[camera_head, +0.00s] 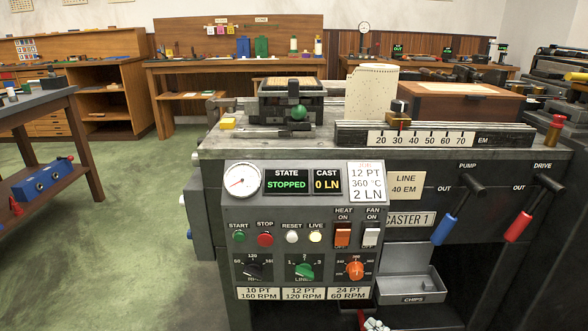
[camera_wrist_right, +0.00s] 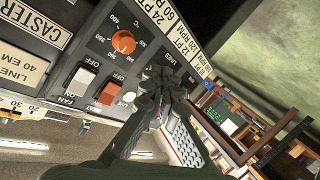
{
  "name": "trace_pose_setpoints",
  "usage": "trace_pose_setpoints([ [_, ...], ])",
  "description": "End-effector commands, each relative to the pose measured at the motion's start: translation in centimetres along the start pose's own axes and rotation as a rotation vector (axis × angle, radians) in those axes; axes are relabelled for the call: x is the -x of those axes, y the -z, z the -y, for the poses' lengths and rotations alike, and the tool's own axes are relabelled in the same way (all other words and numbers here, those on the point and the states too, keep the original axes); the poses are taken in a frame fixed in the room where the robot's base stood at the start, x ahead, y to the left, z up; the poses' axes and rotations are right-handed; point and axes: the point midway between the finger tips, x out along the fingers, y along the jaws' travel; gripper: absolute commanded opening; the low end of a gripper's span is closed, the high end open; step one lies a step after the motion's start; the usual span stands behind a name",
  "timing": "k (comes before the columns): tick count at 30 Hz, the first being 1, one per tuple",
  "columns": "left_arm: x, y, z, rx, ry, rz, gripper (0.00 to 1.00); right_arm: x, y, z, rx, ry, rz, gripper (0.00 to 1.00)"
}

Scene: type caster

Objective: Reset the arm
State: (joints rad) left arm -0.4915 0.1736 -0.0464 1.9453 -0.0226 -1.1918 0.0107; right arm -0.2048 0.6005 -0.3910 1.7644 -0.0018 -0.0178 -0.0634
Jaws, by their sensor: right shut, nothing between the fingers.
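My right gripper (camera_head: 375,325) shows only as a small grey tip with some red at the bottom edge of the head view, below the control panel (camera_head: 228,215). In the right wrist view my right gripper (camera_wrist_right: 165,90) is shut and empty, with its fingertips together. The panel (camera_wrist_right: 82,58) shows there turned over, beyond the fingers, which hide part of it. I cannot tell the exact gap between them. The caster's display (camera_head: 288,181) reads STOPPED and 0 LN. My left gripper is not in view.
A chips tray (camera_head: 410,285) stands right of the panel. Pump lever (camera_head: 445,229) and drive lever (camera_head: 520,226) stick out at the right. A side table (camera_head: 50,105) with a blue box (camera_head: 42,180) stands at the left. Green floor (camera_head: 130,240) lies open between.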

Motion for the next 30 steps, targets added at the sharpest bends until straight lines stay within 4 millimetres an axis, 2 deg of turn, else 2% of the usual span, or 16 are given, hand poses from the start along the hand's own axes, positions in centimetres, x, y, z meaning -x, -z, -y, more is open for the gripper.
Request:
trace_pose_setpoints([
  [1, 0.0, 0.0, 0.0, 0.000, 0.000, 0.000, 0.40, 0.9, -2.4, -0.5, -0.011, -0.009, 0.097, 0.00],
  [4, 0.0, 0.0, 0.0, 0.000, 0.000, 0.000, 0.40, 3.6, -7.8, -1.6, -0.035, -0.033, 0.330, 0.00],
  [6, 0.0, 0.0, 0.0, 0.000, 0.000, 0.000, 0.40, 6.4, -11.6, -2.4, -0.056, -0.053, 0.501, 0.00],
  [9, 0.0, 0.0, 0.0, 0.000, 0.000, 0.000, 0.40, 10.5, -15.5, -3.3, -0.083, -0.077, 0.707, 0.00],
  [12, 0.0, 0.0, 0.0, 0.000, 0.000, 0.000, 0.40, 14.3, -18.2, -3.9, -0.104, -0.096, 0.867, 0.00],
  [18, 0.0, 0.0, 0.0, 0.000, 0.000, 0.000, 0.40, 21.0, -21.3, -4.5, -0.142, -0.130, 1.115, 0.00],
  [22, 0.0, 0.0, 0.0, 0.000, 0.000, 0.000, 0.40, 24.6, -22.4, -4.5, -0.169, -0.146, 1.244, 0.00],
  [24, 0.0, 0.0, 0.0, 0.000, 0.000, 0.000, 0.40, 23.5, -21.9, -1.7, -0.240, -0.129, 1.222, 0.00],
  [30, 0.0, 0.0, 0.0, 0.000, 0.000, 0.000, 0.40, 21.3, -20.3, 4.8, -0.413, -0.093, 1.191, 0.00],
])
